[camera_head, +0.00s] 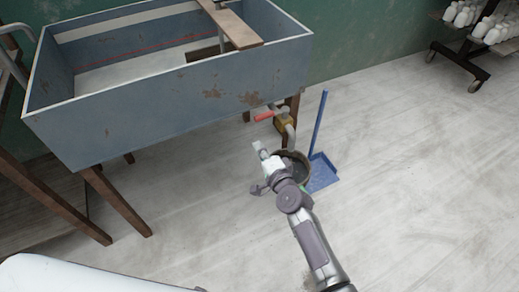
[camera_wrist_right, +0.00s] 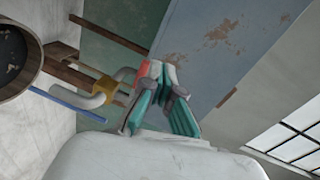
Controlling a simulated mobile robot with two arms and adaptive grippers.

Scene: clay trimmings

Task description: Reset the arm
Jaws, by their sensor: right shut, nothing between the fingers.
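My right arm reaches up from the bottom right in the head view. Its gripper (camera_head: 259,148) is in front of the sink's drain pipe and next to a dark bucket. In the right wrist view the teal-padded fingers of the gripper (camera_wrist_right: 161,68) come together with nothing seen between them. The grey sink trough (camera_wrist_right: 215,45) shows behind the fingers. My left gripper is not in view.
The rusty blue-grey sink (camera_head: 165,125) stands on wooden legs at the left. The bucket (camera_head: 304,167), partly hidden by my arm, and a blue dustpan (camera_head: 322,176) are on the floor. A wheeled rack (camera_head: 459,62) stands far right. The right floor is clear.

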